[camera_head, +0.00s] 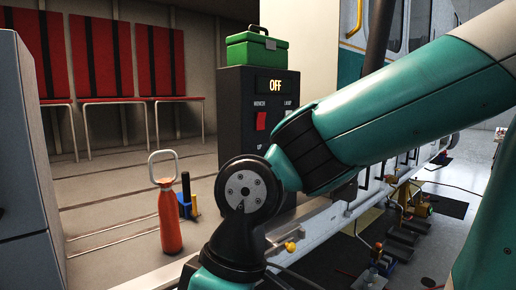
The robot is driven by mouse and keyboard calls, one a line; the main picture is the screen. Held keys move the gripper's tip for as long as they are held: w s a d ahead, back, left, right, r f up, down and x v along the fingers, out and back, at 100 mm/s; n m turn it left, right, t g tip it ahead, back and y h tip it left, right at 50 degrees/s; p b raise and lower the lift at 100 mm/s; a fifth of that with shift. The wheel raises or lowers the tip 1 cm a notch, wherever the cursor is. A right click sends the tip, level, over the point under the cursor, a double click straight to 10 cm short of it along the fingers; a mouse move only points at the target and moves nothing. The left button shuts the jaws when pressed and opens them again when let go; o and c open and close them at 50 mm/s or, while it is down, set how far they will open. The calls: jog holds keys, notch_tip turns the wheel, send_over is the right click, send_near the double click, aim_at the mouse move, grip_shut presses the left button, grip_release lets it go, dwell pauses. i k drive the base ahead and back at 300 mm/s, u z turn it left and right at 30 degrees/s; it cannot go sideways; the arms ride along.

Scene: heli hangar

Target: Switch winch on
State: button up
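A dark control box (232,105) stands upright near the middle of the head view. Its lit display (275,86) reads OFF. Below it on the left is a red rocker switch (261,121) under a small label that seems to read WINCH. A second label and a pale switch sit to its right, partly cut off by my arm. My teal arm crosses in front of the box's lower right part and hides it. My gripper is not in the picture, so I cannot see its fingers.
A green toolbox (257,54) sits on the control box. A grey cabinet (28,160) is at far left. Red chairs (108,60) line the back wall.

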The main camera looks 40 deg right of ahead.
aim_at(260, 116)
jog(key=u, duration=1.05)
jog(key=k, duration=0.7)
jog(key=z, duration=1.05)
jog(key=i, duration=0.5)
jog(key=z, duration=0.05)
